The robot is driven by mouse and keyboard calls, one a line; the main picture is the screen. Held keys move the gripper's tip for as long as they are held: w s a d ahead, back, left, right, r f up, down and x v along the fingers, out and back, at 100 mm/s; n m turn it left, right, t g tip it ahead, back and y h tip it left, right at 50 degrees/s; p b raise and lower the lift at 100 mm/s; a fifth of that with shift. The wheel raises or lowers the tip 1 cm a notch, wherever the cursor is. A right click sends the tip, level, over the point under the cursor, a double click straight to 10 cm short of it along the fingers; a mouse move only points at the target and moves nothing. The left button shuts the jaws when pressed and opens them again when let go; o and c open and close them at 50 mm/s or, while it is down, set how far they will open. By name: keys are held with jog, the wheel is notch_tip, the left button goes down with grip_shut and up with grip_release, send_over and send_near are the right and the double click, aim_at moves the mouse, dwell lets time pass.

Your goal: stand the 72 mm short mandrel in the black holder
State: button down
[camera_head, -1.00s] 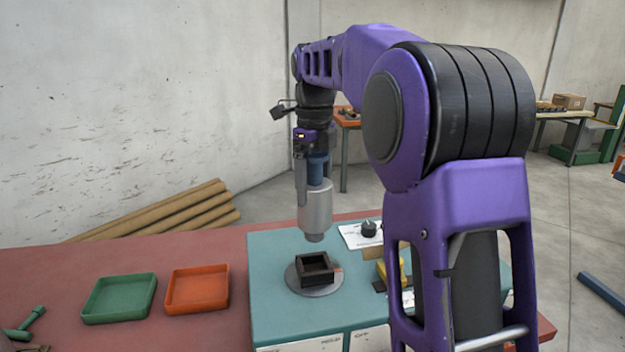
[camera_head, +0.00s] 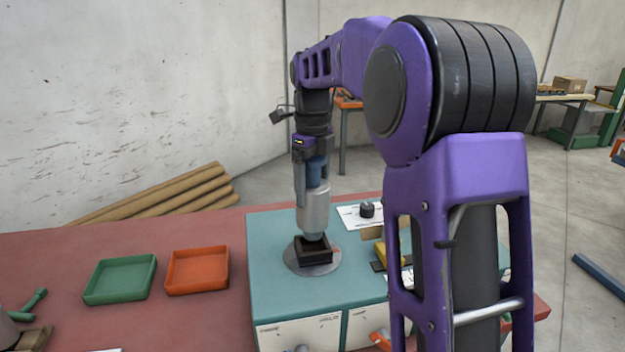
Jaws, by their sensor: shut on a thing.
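The short mandrel is a silver-grey metal cylinder (camera_head: 314,209) with a narrower lower end. My gripper (camera_head: 312,180) is shut on its upper part and holds it upright. The mandrel's lower end is at the opening of the black square holder (camera_head: 314,254). I cannot tell from this side whether the end is inside the holder or just above it. The holder sits on a round grey disc (camera_head: 297,267) on the teal cabinet top. The far inside of the holder is partly hidden by the mandrel.
A teal cabinet top (camera_head: 275,233) carries a white plate with a black knob (camera_head: 367,210) and a yellow object (camera_head: 381,253) to the right. A green tray (camera_head: 120,279) and an orange tray (camera_head: 197,271) lie on the red table at left. Cardboard-coloured tubes (camera_head: 175,192) lie behind.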

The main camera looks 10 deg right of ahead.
jog(key=shift+f+b, duration=1.1)
jog(key=shift+f, duration=1.1)
grip_release()
notch_tip(320, 180, up, 18)
jog(key=shift+f+p, duration=0.25)
jog(key=shift+p, duration=0.85)
